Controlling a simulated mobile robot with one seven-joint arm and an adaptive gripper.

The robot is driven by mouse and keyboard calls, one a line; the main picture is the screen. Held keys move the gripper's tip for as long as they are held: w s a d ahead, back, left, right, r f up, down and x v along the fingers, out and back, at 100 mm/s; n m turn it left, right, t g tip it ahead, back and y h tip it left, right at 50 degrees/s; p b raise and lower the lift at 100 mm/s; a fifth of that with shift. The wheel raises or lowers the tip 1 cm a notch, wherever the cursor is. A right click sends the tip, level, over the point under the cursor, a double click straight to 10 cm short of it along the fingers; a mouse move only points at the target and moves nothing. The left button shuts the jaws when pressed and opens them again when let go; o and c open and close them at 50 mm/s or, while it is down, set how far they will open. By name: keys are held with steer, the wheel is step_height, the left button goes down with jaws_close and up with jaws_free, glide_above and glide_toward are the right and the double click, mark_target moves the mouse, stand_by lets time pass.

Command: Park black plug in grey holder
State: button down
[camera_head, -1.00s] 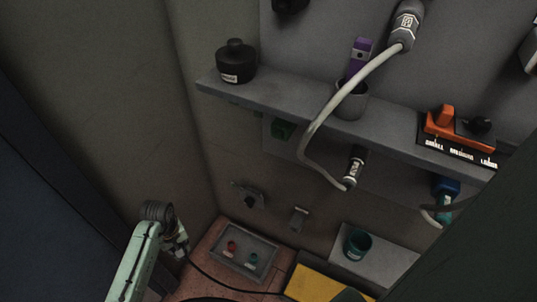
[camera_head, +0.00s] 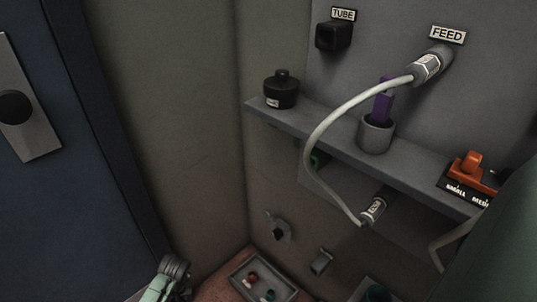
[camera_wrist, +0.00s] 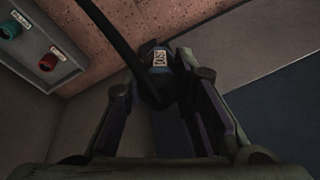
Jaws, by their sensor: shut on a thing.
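My gripper (camera_wrist: 156,78) is shut on the black plug (camera_wrist: 157,94), which has a small pale label; its black cable crosses the upper part of the wrist view. In the head view my gripper is at the bottom left edge, partly cut off, and the plug cannot be made out there. Two small wall fittings are to its right: a grey bracket with a dark middle (camera_head: 279,228) and a plain grey bracket (camera_head: 320,262). Either may be the grey holder; I cannot tell which. The plug is apart from both.
A tray (camera_head: 236,283) with red and green buttons lies below the brackets; its panel also shows in the wrist view (camera_wrist: 18,60). Above, a grey shelf (camera_head: 330,148) carries a black jar (camera_head: 281,89) and a grey cup (camera_head: 375,135). A pale hose (camera_head: 330,122) hangs from FEED.

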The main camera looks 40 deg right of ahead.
steer(key=s+d+f+m+t+h+b, duration=0.2)
steer(key=d+m+t+h+b, duration=0.15)
steer(key=d+m, duration=0.35)
steer(key=s+d+f+m+t+h+b, duration=0.25)
steer(key=d+m+h, duration=0.25)
steer(key=d, duration=0.5)
steer(key=s+d+r+m+g+h+b, duration=0.25)
steer(key=s+d+m+h, duration=0.25)
steer(key=s, duration=0.4)
steer(key=s+d+r+m+g+h+b, duration=0.1)
steer(key=s+d+m+g+h+b, duration=0.4)
steer(key=s, duration=0.4)
steer(key=d, duration=0.7)
steer(key=shift+h, duration=0.35)
steer(key=shift+w+d+t+p, duration=0.2)
steer(key=shift+d+t+p, duration=0.15)
steer(key=shift+d+p, duration=0.25)
steer(key=c, duration=1.2)
jaws_free()
steer(key=shift+d, duration=0.1)
steer(key=shift+c, duration=0.2)
